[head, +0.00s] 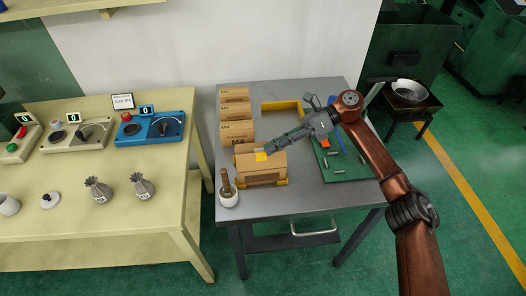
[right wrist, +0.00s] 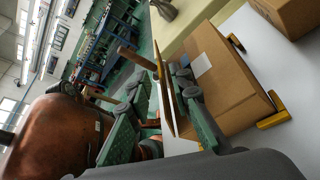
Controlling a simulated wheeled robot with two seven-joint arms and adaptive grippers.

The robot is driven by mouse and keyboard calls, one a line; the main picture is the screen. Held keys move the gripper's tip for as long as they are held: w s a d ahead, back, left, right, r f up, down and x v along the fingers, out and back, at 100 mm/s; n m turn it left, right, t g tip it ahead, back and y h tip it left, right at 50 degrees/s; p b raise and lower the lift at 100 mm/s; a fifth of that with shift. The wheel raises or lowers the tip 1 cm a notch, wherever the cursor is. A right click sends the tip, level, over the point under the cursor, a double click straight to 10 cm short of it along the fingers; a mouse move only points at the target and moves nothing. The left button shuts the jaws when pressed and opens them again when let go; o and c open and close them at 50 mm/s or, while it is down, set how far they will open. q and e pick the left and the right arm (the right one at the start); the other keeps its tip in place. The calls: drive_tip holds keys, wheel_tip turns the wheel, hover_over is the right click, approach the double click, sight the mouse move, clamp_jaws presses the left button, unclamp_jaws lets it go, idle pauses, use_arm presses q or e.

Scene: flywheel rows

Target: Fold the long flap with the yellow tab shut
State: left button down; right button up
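The cardboard box (head: 267,175) stands near the front left of the grey table. Its yellow tab (head: 261,156) shows at the upper part of the box, beside my right gripper (head: 270,151). In the right wrist view the box (right wrist: 232,85) has a pale label on one face. A thin cardboard flap (right wrist: 164,82) stands out from it, seen nearly edge-on between the green fingers of my right gripper (right wrist: 157,100). These fingers are apart, with a gap around the flap; any contact is unclear. My left gripper is out of view.
Yellow corner brackets (right wrist: 272,119) sit at the box's base. A row of closed boxes (head: 236,112) stands behind it. A mortar with pestle (head: 228,197) is at front left, and a green board (head: 345,165) with small parts lies to the right.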

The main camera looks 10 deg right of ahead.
drive_tip(key=v, duration=0.7)
drive_tip(key=shift+d, duration=0.35)
drive_tip(key=shift+w+r, duration=0.1)
